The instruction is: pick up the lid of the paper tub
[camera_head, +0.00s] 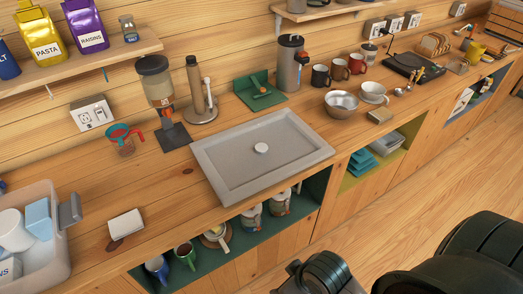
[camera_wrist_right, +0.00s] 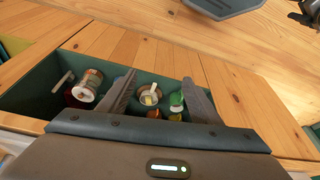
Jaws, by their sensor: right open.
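Under the counter is a dark green open cubby (camera_head: 310,205) holding several containers. Two pale, labelled tubs (camera_head: 251,217) stand in its right half; which thing is the paper tub is not certain. A tub with a pale top (camera_wrist_right: 88,87) shows left of my fingers in the right wrist view. A round brown-rimmed container with a pale upright piece (camera_head: 216,236) stands left of the tubs; it also shows between my fingers in the wrist view (camera_wrist_right: 150,94). My right gripper (camera_wrist_right: 156,80) is open, facing the cubby, with nothing visibly held. My left gripper is out of view.
A green mug (camera_head: 185,254) and a blue mug (camera_head: 157,267) stand at the cubby's left end. The wooden counter above carries a grey sink tray (camera_head: 225,170). A grey bin (camera_head: 50,240) stands at far left.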

